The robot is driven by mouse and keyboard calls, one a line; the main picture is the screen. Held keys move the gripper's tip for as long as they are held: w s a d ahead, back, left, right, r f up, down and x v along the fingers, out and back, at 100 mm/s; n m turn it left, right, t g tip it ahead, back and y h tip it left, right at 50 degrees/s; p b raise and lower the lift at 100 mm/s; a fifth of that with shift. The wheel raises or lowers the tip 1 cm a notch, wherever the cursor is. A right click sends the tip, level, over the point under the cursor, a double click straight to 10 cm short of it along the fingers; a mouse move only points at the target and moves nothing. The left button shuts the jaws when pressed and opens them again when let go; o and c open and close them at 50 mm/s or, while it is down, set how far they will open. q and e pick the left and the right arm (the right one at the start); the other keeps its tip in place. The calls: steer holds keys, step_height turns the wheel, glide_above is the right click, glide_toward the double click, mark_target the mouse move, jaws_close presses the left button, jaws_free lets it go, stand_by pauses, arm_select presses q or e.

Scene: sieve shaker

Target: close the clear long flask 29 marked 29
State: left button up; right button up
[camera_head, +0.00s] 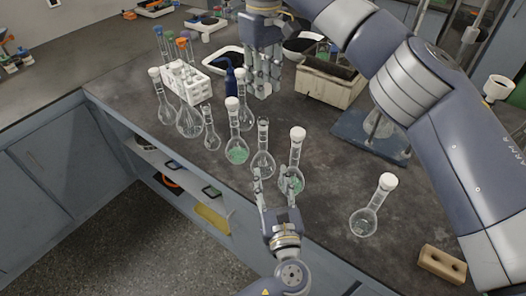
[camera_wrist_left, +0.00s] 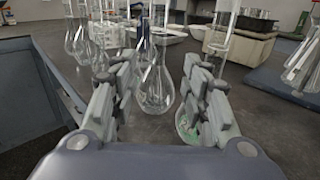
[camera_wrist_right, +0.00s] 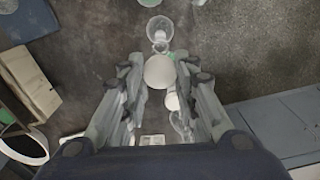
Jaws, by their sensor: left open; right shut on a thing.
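A clear long flask (camera_head: 263,163) with an open neck stands upright at the middle of the bench; no marking is readable on any flask. It is probably the clear flask (camera_wrist_left: 157,90) ahead between my left fingers in the left wrist view. My left gripper (camera_head: 275,185) is open and empty in front of it, close to the flask with green contents (camera_head: 291,183). My right gripper (camera_head: 262,90) points down above the bench, behind the flasks. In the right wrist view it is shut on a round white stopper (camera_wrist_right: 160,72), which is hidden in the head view.
White-capped flasks stand close around, one with green contents (camera_head: 236,153) to the left and one (camera_head: 364,220) to the right. A small open flask (camera_head: 210,138) stands left. A white rack (camera_head: 190,90) and a bin (camera_head: 328,88) stand behind. A wooden block (camera_head: 441,265) lies front right.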

mark_target(264, 149)
steer(key=shift+s+r, duration=0.15)
steer(key=shift+s, duration=0.15)
steer(key=shift+a, duration=0.15)
arm_select(q)
steer(key=w, duration=0.3)
steer(key=w+a, duration=0.1)
steer(key=w, duration=0.3)
steer(key=w+a, duration=0.1)
steer(key=w, duration=0.3)
steer(key=shift+w+f, duration=0.15)
steer(key=shift+w, duration=0.1)
arm_select(e)
steer(key=shift+w+f, duration=0.25)
steer(key=shift+w, duration=0.25)
arm_select(q)
steer(key=shift+w+a, duration=0.1)
steer(key=shift+w, duration=0.2)
arm_select(e)
steer(key=shift+s, duration=0.1)
arm_select(q)
jaws_close()
arm_select(e)
steer(key=shift+f, duration=2.45)
